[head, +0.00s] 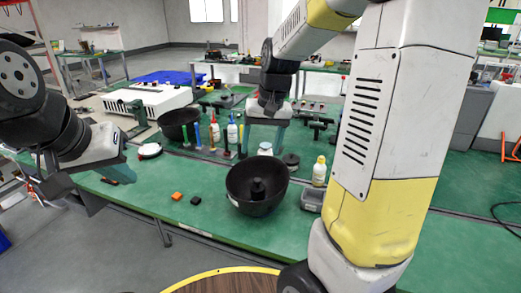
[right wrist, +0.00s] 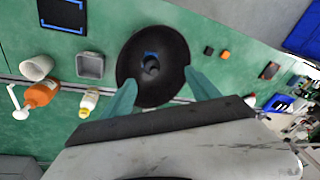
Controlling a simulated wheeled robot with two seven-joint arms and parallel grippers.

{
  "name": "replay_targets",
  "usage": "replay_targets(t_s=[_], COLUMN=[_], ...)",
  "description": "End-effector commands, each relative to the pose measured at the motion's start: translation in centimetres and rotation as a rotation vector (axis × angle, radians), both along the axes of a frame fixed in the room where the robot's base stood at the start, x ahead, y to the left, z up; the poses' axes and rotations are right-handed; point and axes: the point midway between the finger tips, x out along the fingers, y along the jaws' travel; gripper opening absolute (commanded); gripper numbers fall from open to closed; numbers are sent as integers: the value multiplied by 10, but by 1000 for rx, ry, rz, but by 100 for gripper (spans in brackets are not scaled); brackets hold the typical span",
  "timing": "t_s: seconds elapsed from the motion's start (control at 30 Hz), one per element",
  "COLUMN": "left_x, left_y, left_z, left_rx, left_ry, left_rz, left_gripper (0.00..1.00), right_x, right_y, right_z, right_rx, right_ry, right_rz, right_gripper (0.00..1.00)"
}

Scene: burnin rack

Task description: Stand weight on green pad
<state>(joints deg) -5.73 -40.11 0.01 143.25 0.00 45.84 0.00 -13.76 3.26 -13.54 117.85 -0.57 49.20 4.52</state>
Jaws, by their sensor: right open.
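A dark knobbed piece (head: 258,188), possibly the weight, stands inside a wide black bowl (head: 243,203) on the green table. The right wrist view shows the same dark piece (right wrist: 150,66) within the round bowl (right wrist: 128,66). My right gripper (head: 265,148) is open, with nothing seen between its fingers; in the right wrist view its teal fingers (right wrist: 160,92) lie across the near side of the bowl. My left gripper (head: 88,195) hangs at the left, near the table's edge; its opening is unclear. I cannot make out a green pad against the green table.
An orange block (head: 177,196) and a black block (head: 196,200) lie left of the bowl. Another black bowl (head: 178,122) and several upright tools and bottles are behind. My right arm hides the table's right part.

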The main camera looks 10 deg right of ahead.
Motion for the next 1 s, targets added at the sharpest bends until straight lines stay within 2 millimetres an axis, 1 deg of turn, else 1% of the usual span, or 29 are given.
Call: replay_targets(t_s=[0.03, 0.1, 0.17, 0.2, 0.3, 0.4, 0.5, 0.6, 0.67, 1.0], left_x=[0, 0, 0, 0, 0, 0, 0, 0, 0, 0], left_y=[0, 0, 0, 0, 0, 0, 0, 0, 0, 0], left_z=[0, 0, 0, 0, 0, 0, 0, 0, 0, 0], left_rx=[0, 0, 0, 0, 0, 0, 0, 0, 0, 0], left_ry=[0, 0, 0, 0, 0, 0, 0, 0, 0, 0], left_rz=[0, 0, 0, 0, 0, 0, 0, 0, 0, 0], left_gripper=[0, 0, 0, 0, 0, 0, 0, 0, 0, 0], right_x=[-19, -43, -64, -79, -113, -140, -158, -168, -171, -171], right_y=[1, 3, 5, 5, 8, 10, 12, 13, 13, 13], right_z=[18, 36, 49, 56, 68, 74, 75, 75, 74, 74], right_rx=[21, 38, 47, 51, 49, 38, 27, 17, 14, 14], right_ry=[-45, -100, -147, -178, -253, -317, -361, -384, -389, -392], right_rz=[9, 24, 41, 49, 70, 88, 98, 105, 107, 107], right_gripper=[70, 70, 70, 70, 70, 70, 70, 70, 70, 70])
